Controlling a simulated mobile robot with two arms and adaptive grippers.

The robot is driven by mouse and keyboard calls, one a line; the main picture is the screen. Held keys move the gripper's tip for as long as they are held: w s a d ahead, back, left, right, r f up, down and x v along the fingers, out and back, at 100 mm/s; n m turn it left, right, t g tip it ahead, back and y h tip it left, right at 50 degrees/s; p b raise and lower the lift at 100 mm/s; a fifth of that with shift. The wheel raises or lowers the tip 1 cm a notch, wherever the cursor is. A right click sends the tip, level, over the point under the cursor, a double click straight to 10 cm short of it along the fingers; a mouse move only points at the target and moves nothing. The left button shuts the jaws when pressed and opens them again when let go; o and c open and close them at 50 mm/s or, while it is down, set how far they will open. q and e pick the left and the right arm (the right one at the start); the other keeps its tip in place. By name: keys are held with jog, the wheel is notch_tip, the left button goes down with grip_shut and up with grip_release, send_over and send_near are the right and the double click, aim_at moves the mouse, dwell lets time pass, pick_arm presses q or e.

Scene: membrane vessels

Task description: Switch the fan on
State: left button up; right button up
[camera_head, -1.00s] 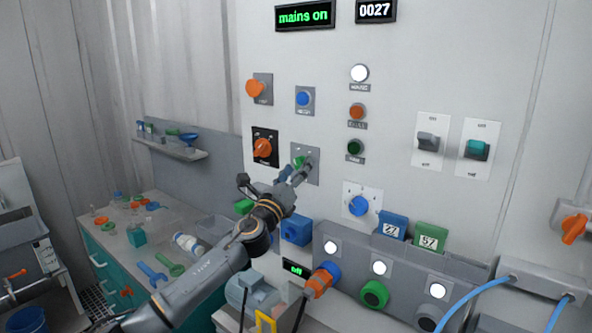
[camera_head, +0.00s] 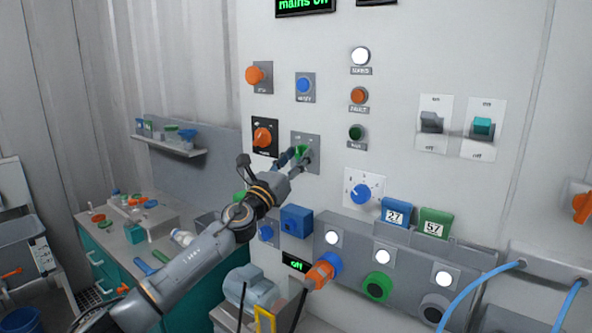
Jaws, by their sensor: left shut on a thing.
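My left gripper (camera_head: 294,157) reaches up from the lower left to the wall panel (camera_head: 408,50). It is shut on a green knob (camera_head: 302,152) on a grey plate (camera_head: 313,165), and its fingers partly hide the knob. Two rocker switches are on the right of the panel: a grey one (camera_head: 432,122) and a teal one (camera_head: 482,127), their plates marked "off" at the bottom. No label readable here says "fan". A small display (camera_head: 295,262) low on the panel reads "off". My right gripper is not in view.
An orange rotary switch (camera_head: 262,137) is just left of the held knob, and a blue knob (camera_head: 361,192) is to its lower right. An orange plug (camera_head: 320,275) and a grey motor-like unit (camera_head: 251,287) are below. Blue cables (camera_head: 480,287) cross the lower right.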

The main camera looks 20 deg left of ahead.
pick_arm(q)
jog(key=m+h+b, duration=0.1)
jog(key=m+b, duration=0.2)
jog(key=m+g+h+b, duration=0.1)
jog(key=m+b, duration=0.2)
jog(key=m+g+h+b, duration=0.1)
jog(key=m+h+b, duration=0.1)
jog(key=m+b, duration=0.1)
jog(key=shift+a+f+b, duration=0.1)
jog(key=shift+f+b, duration=0.15)
jog(key=shift+b, duration=0.05)
jog(key=shift+r+m+g+h+b, duration=0.2)
jog(key=shift+m+g+h+b, duration=0.3)
jog(key=shift+m+b, duration=0.5)
jog(key=o, duration=1.1)
jog(key=shift+o, duration=0.3)
jog(key=shift+w, duration=0.1)
jog(key=v, duration=1.2)
